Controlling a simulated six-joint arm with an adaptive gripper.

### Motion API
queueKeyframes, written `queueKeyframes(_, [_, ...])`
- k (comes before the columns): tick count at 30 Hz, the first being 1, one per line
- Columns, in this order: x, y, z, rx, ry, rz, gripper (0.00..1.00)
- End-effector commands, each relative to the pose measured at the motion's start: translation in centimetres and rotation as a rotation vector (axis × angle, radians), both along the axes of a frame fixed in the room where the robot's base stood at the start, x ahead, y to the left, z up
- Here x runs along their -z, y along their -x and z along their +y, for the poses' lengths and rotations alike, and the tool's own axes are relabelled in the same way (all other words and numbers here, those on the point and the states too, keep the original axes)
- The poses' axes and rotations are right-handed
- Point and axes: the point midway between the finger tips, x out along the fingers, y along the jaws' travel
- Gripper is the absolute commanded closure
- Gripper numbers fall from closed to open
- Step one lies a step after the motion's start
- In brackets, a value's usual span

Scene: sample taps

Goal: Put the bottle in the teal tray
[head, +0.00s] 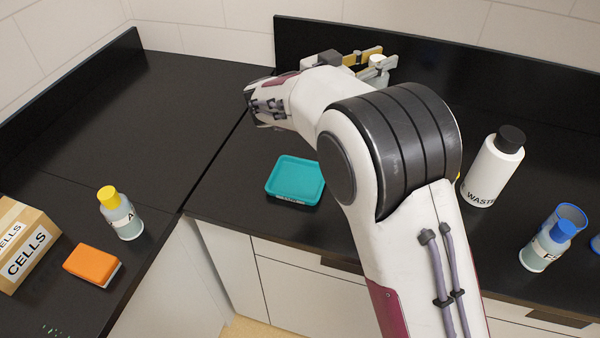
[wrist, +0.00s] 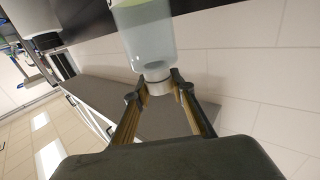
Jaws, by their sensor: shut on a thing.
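My gripper (head: 376,62) is at the back of the counter in the head view, high and close to the black backsplash. In the wrist view my gripper (wrist: 157,86) is shut on the pale grey cap of a clear bottle (wrist: 148,40) holding pale liquid. The top of the picture cuts off the bottle's far end. In the head view my arm hides most of this bottle. The teal tray (head: 295,157) lies on the black counter, left of my arm and nearer than my gripper. The tray is empty, with a small label on its front side.
At left stand a yellow-capped bottle (head: 126,222), an orange block (head: 92,265) and a CELLS box (head: 25,245). At right stand a white WASTE bottle (head: 490,172), a blue-capped bottle (head: 543,250) and a blue-rimmed container (head: 573,215). The counter left of the tray is clear.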

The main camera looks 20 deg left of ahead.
Motion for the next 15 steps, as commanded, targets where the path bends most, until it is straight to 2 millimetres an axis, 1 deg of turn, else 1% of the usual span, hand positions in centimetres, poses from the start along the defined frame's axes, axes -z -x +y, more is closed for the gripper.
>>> queueKeyframes(1, [-0.8,0.4,0.1,-0.02,-0.002,-0.003,1.0])
queueKeyframes(7, [-2.9,1.4,1.1,-0.121,-0.002,-0.002,1.0])
queueKeyframes(15, [-4.5,3.2,3.2,-0.302,0.001,-0.001,1.0])
